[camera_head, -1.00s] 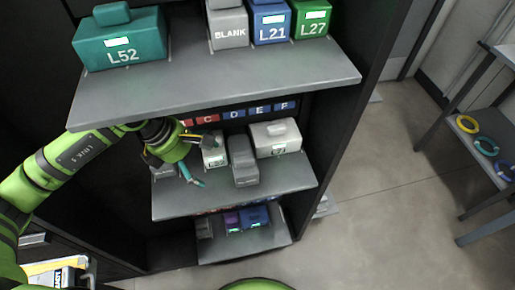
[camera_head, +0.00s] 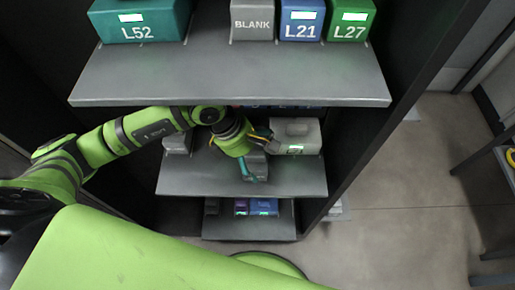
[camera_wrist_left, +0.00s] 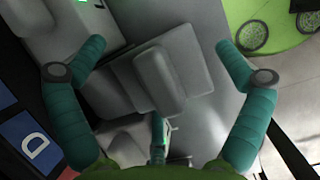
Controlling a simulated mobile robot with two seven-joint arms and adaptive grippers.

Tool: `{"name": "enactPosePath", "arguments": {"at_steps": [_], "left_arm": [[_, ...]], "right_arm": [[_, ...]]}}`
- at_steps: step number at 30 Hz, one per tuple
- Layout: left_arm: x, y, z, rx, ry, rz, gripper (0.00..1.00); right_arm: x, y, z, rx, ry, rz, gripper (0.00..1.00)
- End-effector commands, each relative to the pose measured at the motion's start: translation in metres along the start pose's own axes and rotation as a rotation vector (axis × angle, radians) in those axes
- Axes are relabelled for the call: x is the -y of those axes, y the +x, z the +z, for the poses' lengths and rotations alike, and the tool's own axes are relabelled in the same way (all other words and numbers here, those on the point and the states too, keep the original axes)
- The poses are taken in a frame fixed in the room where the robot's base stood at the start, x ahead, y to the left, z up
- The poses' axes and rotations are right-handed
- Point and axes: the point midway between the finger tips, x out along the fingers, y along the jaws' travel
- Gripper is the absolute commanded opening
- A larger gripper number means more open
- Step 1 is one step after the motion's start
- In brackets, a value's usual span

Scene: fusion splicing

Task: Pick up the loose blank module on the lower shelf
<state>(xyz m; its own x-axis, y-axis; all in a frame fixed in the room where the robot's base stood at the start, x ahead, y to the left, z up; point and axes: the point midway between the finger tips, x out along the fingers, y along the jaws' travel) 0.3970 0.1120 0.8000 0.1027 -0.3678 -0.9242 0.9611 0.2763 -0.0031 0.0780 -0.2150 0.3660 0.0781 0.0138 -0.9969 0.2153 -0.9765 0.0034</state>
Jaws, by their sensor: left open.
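A grey module without a visible lit label, which looks like the loose blank one, sits on the lower shelf (camera_head: 200,183). In the head view the module (camera_head: 260,172) is partly hidden by my left gripper (camera_head: 256,153). In the left wrist view its raised grip and body (camera_wrist_left: 158,78) lie between the spread teal fingers of my left gripper (camera_wrist_left: 163,58). The gripper is open above and around the module, with a visible gap on both sides. A third finger points toward the module's near side. I cannot tell whether it touches. My right gripper is not in view.
A pale module with a green display (camera_head: 294,137) stands close on the right. A grey module (camera_head: 178,141) stands at the left. The upper shelf (camera_head: 230,78) overhangs the arm and holds L52 (camera_head: 140,20), BLANK (camera_head: 252,18), L21 (camera_head: 301,18) and L27 (camera_head: 349,18).

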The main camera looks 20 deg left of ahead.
Motion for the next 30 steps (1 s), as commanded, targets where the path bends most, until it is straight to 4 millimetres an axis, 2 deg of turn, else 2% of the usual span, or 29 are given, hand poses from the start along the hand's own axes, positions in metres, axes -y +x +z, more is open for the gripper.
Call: {"name": "enactPosePath", "arguments": {"at_steps": [6, 7, 8, 9, 11, 23, 30], "left_arm": [[0.001, 0.002, 0.000, 0.000, 0.001, 0.002, 1.00], [0.001, 0.002, 0.000, 0.000, 0.001, 0.002, 0.92], [0.001, 0.002, 0.000, 0.000, 0.001, 0.002, 0.80], [0.001, 0.002, 0.000, 0.000, 0.001, 0.002, 0.64], [0.001, 0.002, 0.000, 0.000, 0.001, 0.002, 0.43], [0.001, 0.002, 0.000, -0.001, 0.000, 0.000, 0.42], [0.000, -0.015, 0.007, 0.001, 0.003, 0.005, 0.42]], "right_arm": [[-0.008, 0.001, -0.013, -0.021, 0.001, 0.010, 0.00], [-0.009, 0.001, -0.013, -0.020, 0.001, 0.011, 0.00], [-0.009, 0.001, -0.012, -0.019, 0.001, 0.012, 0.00], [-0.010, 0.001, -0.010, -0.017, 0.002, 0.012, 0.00], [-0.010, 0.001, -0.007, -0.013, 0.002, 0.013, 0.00], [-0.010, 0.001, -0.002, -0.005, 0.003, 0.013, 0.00], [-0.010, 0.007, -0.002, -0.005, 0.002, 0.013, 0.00]]}}
